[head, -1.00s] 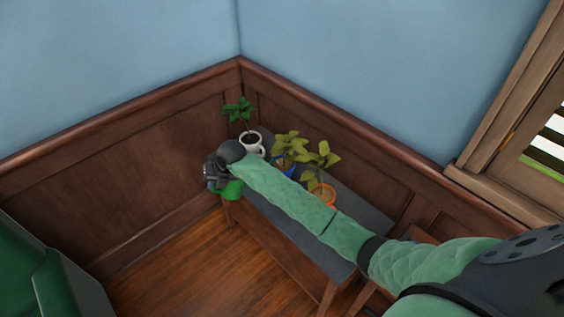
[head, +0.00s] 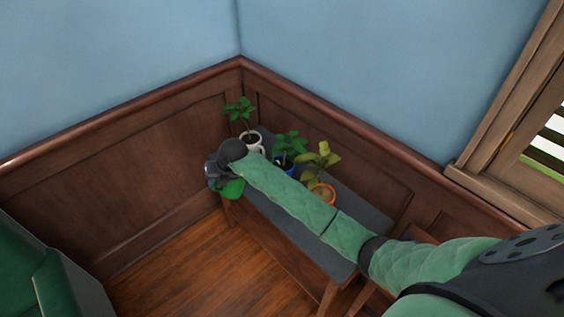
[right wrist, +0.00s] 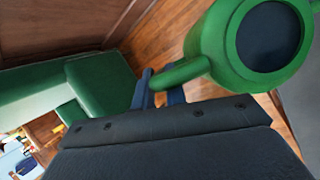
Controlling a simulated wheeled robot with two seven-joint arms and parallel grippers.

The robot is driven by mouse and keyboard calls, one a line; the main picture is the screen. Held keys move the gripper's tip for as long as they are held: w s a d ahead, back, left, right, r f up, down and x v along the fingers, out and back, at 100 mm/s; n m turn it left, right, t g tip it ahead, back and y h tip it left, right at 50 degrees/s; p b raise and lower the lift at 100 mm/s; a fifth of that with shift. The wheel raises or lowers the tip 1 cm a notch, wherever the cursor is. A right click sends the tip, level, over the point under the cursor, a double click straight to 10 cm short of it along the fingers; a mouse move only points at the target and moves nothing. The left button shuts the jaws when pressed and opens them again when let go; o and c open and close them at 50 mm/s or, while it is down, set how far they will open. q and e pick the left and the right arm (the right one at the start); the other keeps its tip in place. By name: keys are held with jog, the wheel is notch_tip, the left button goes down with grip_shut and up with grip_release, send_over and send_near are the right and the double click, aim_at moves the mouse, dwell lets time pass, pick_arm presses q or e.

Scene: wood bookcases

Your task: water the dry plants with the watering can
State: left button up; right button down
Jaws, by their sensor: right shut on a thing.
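My right gripper (head: 213,178) is shut on the handle of the green watering can (head: 231,189) at the left end of a dark-topped bench. In the right wrist view the fingers (right wrist: 158,92) grip the handle of the can (right wrist: 228,48), whose dark round opening shows. A plant in a white pot (head: 251,143) has green leaves. A plant in a blue pot (head: 286,168) has green leaves. A plant in an orange pot (head: 322,192) has yellowish, dull leaves. My right forearm crosses in front of the bench and partly hides the pots. My left gripper is not in view.
The bench top (head: 345,210) stands in the corner against wood panelling (head: 160,160). A green upholstered seat (head: 30,265) is at the lower left. A window frame (head: 510,110) is at the right. Wood floor (head: 180,265) is free in front.

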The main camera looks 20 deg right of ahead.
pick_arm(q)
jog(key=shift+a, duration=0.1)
pick_arm(e)
jog(key=shift+d+r, duration=0.1)
jog(key=shift+r, duration=0.1)
dwell(0.4)
